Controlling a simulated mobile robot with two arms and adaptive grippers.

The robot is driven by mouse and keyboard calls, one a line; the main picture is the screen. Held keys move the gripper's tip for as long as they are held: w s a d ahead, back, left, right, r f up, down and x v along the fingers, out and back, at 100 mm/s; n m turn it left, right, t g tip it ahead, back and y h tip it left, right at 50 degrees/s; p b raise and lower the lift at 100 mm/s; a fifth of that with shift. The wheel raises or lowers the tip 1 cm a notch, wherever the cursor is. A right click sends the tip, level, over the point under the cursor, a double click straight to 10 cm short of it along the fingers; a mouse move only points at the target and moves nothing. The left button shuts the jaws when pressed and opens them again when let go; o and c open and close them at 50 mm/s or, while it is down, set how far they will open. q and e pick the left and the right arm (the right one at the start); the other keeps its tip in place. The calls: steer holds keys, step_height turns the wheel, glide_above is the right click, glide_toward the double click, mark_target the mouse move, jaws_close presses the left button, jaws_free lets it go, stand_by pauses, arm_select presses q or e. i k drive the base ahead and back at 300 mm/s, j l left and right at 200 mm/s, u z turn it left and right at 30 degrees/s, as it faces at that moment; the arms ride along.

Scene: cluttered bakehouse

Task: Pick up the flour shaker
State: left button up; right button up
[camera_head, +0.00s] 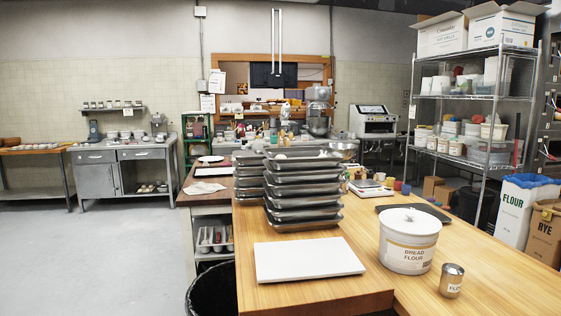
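The flour shaker (451,281) is a small metal can with a label that starts "FL". It stands upright near the front right of the wooden table (375,285). A white lidded tub labelled "BREAD FLOUR" (409,243) stands just behind it and to its left, with a small gap between them. Neither of my grippers shows in the head view.
A white board (307,260) lies left of the tub. Two stacks of metal trays (305,190) stand behind it. A dark flat tray (414,212) lies behind the tub. Bare tabletop is right of the shaker. A black bin (212,291) stands at the table's left side.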

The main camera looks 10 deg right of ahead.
mark_target(451, 275)
steer(key=z, duration=1.4)
